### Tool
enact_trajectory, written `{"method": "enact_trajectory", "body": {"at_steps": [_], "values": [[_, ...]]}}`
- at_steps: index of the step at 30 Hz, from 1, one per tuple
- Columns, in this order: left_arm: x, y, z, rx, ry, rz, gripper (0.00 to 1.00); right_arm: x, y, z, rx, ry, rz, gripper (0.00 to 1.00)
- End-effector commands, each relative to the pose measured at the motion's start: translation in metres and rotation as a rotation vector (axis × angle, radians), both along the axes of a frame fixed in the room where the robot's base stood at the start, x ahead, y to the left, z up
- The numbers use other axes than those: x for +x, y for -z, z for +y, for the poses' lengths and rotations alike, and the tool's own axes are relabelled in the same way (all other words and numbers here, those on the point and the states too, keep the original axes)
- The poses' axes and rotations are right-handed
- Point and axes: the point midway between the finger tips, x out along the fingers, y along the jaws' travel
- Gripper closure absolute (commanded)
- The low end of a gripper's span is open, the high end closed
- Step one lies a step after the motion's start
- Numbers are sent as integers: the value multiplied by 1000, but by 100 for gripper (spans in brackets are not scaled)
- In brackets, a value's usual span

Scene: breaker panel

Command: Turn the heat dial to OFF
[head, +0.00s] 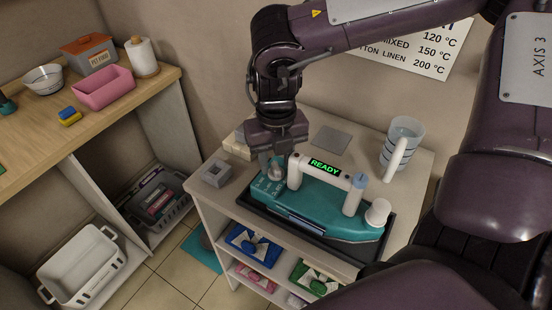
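A teal iron (330,213) with a white handle lies in a dark tray (262,218) on the cabinet top. A lit green READY display (325,167) is on its handle. A rounded grey dial (275,174) sits at the iron's left end, beside small pale markings that are too small to read. My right gripper (277,158) points down right over this dial. Its fingers are at the dial's top; whether they touch or grip it I cannot tell. My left gripper is not in view.
A clear measuring jug (404,140) stands at the back right of the cabinet (416,167). A grey square block (216,173) is left of the iron. A temperature chart (430,50) hangs on the wall. A wooden counter (25,135) with bins and bowls is at left.

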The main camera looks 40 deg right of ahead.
Motion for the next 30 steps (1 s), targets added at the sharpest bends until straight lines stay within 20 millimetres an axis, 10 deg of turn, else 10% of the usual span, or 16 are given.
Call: {"method": "enact_trajectory", "body": {"at_steps": [11,19,30], "values": [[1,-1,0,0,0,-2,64,0,7,0,1,0,-1,65],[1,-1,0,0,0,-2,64,0,7,0,1,0,-1,100],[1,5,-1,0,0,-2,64,0,8,0,-2,-44,-4,100]]}}
